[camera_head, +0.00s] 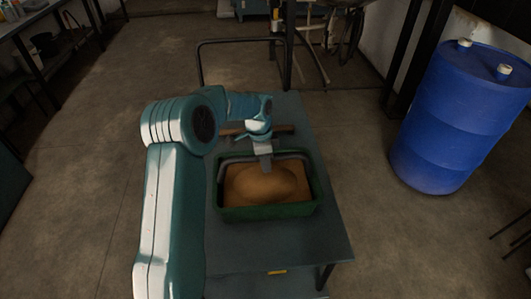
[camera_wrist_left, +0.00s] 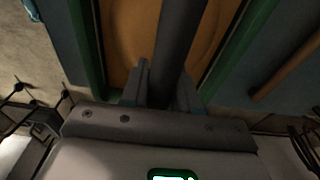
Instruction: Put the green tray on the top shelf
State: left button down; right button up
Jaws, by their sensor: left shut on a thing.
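The green tray (camera_head: 268,212) is at the middle of the head view, on or just above a grey table-like top (camera_head: 325,235); I cannot tell if it touches. It holds a rounded brown mound (camera_head: 262,185). In the left wrist view, the bar (camera_wrist_left: 182,35) passes between the fingers, with the tray's green rim (camera_wrist_left: 237,55) on both sides. My right gripper is out of view. I cannot tell which surface is the top shelf.
A brown bar (camera_head: 285,130) lies behind the tray on the grey top. A dark metal frame (camera_head: 240,41) stands behind. A large blue barrel (camera_head: 455,120) stands on the right. A bench (camera_head: 30,28) with items is at the far left.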

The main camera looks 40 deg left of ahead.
pick_arm(q)
jog(key=shift+r, duration=0.1)
jog(key=c, duration=0.8)
grip_release()
jog(key=shift+f, duration=0.2)
jog(key=shift+c, duration=0.2)
jog(key=shift+s, duration=0.1)
jog(key=shift+r, duration=0.1)
jog(key=r, duration=0.8)
jog(key=s+r, duration=0.1)
jog(key=r, duration=0.2)
jog(key=shift+a+r+p, duration=0.4)
